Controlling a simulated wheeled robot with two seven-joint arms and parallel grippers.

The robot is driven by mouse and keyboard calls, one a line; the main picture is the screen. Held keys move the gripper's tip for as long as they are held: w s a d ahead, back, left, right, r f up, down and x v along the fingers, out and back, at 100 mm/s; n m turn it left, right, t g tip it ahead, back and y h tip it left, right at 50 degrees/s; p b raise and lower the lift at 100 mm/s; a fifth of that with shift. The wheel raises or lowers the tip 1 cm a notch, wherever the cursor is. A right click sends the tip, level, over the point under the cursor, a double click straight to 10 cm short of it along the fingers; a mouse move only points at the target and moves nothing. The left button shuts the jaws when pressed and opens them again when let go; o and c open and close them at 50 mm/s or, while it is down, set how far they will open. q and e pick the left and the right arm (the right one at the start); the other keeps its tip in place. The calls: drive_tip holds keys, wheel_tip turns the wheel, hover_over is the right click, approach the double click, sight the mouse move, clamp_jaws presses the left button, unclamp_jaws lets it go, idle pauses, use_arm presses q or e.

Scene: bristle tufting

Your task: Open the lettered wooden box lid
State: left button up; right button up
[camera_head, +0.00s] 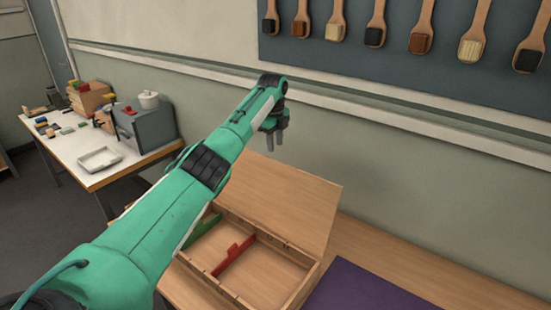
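The wooden box (302,275) stands on the wooden table at lower centre. Its lid (284,202) is raised and tilted back towards the wall, so the inside shows. A red divider (234,256) and a green divider (203,229) stand inside. I see no lettering on the lid from here. My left arm crosses over the box's left part and hides some of it. My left gripper (275,141) is above the lid's upper edge, pointing down, with its two fingers a little apart and nothing between them. My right gripper is not in view.
A purple mat (365,288) lies right of the box. A side table (70,150) at left holds a white tray (100,159), a grey box (145,127) and small blocks. Brushes hang on a dark wall board (400,58). The wall is close behind the lid.

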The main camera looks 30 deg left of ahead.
use_arm(q)
wheel_tip(320, 180, up, 7)
drive_tip(key=b, duration=0.1)
drive_tip(key=shift+s, duration=0.25)
drive_tip(key=shift+f, duration=0.15)
